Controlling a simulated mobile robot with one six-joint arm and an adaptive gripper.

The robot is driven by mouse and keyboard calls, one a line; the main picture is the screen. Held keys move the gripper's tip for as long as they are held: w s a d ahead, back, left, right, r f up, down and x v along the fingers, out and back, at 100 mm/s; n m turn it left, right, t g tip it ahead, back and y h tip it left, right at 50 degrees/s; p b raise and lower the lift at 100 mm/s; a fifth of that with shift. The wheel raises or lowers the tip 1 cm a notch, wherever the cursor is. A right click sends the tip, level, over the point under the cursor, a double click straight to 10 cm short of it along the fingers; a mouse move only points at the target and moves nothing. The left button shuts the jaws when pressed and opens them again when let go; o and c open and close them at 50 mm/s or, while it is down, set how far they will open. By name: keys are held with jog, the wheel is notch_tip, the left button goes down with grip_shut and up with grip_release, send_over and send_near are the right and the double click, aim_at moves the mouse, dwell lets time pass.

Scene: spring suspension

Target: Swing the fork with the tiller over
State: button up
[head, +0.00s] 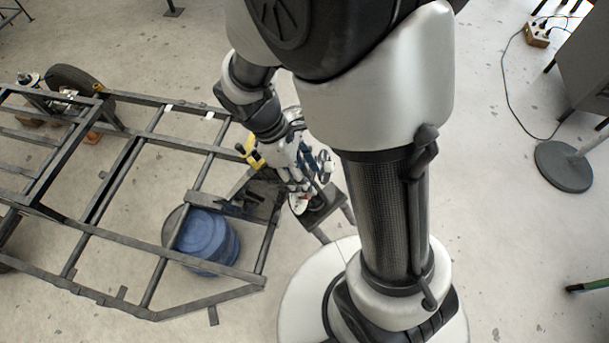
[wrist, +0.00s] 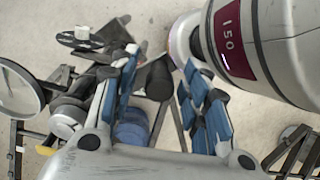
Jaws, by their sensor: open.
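My gripper (wrist: 161,60) is open, with its blue-padded fingers spread to either side in the wrist view. In the head view my gripper (head: 318,165) is small, beside the frame's right end, and partly hidden by my own arm. A dark round-ended bar (wrist: 157,80) shows between the fingers and may be the tiller. I see no finger closed on it, and I cannot tell whether any finger touches it. The fork cannot be told apart clearly among the dark parts (head: 246,205) at the frame's end.
A dark tubular frame (head: 205,292) fills the left. A blue barrel (head: 215,247) stands under it and shows in the wrist view (wrist: 132,128). A dark stand (head: 322,212) is below my gripper. A round grey base (head: 563,167) stands at right, with open floor before it.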

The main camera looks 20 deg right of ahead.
jog(key=shift+f, duration=0.15)
jog(key=shift+c, duration=0.3)
grip_shut()
dwell(0.5)
